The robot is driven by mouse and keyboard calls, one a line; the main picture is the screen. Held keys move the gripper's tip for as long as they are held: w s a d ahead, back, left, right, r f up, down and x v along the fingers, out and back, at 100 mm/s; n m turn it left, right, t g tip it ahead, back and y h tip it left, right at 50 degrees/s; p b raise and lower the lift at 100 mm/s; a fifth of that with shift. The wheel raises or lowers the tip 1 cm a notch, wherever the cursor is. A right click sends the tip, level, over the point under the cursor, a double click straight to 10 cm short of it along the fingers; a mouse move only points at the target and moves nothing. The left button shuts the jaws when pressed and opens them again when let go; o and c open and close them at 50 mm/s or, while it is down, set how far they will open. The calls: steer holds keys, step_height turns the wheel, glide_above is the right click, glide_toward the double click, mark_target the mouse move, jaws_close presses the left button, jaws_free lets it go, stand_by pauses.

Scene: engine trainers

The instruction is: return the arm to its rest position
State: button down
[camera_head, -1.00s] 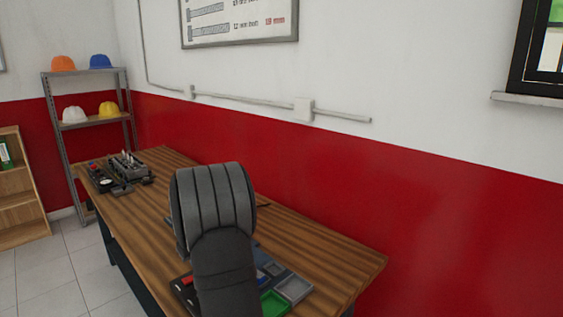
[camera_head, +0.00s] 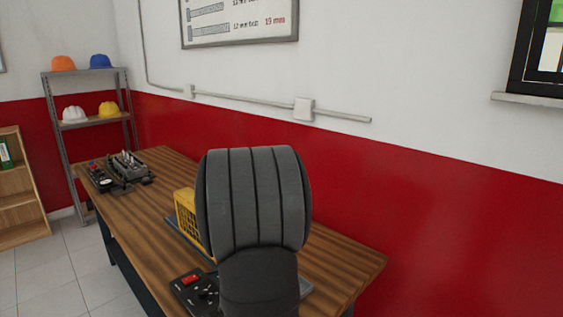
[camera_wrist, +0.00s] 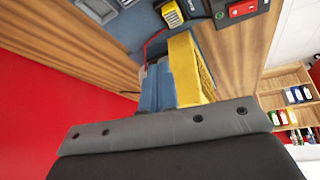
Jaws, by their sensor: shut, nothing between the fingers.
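My gripper (camera_wrist: 160,128) shows in the wrist view as a wide dark grey bar with bolt holes across the bottom. It is shut and holds nothing. Its fingertips cannot be made out separately. In the head view my arm's large grey, ribbed link stands in front of the workbench, and my gripper is hidden. The wrist view is tilted and turned over, with the bench top in its upper part.
A black panel with a red switch (camera_head: 192,281) lies in front. A dark metal unit (camera_head: 128,167) stands at the bench's far end. A red-and-white wall runs behind.

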steer(key=s+d+r+m+h, duration=0.1)
steer(key=s+d+r+m, duration=0.1)
steer(key=d, duration=0.8)
steer(key=s+d+r+m+t+h, duration=0.1)
steer(key=s+d+r+m+h, duration=0.1)
steer(key=s+d, duration=0.4)
steer(key=shift+d+r+m+t, duration=0.4)
steer(key=shift+d+r, duration=0.5)
steer(key=shift+d, duration=0.95)
steer(key=c, duration=2.1)
jaws_free()
